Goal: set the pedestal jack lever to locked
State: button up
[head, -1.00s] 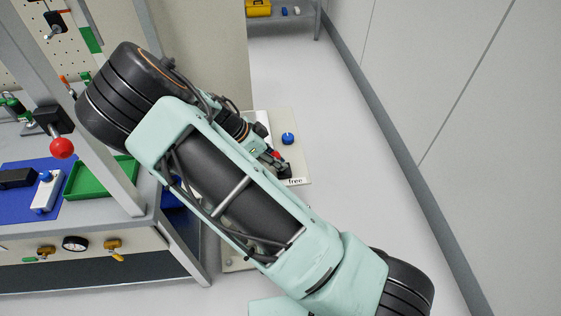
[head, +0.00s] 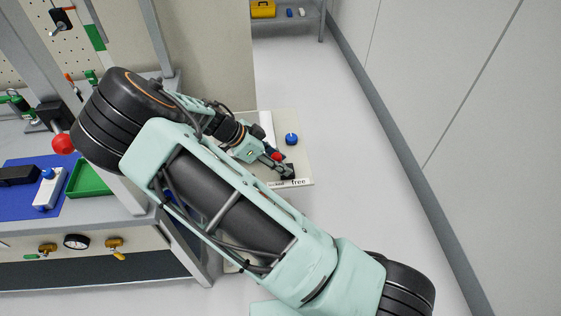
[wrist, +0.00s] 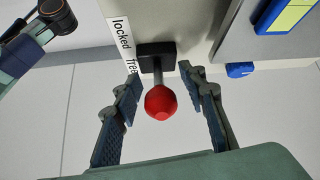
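The lever is a short stem with a red ball knob (wrist: 161,102) on a black block (wrist: 156,58). In the wrist view the knob lies between the two fingers of my gripper (wrist: 165,90), with gaps on both sides; the gripper is open. A white label (wrist: 122,42) reading "locked" and "free" runs beside the block, with "free" closest to it. In the head view the red knob (head: 276,156) shows at my gripper (head: 284,168), on the beige pedestal top (head: 303,165). My arm hides part of the pedestal and most of the label there.
A blue knob (head: 291,139) stands on the pedestal behind the lever. A workbench with a green tray (head: 90,179), a blue mat (head: 22,202) and another red ball (head: 63,143) is at left. Open floor (head: 370,215) lies to the right, up to the wall.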

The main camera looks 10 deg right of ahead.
jog(key=shift+r, duration=0.1)
jog(key=v, duration=1.1)
jog(key=shift+a+r, duration=0.25)
jog(key=shift+r, duration=0.1)
jog(key=shift+c, duration=0.4)
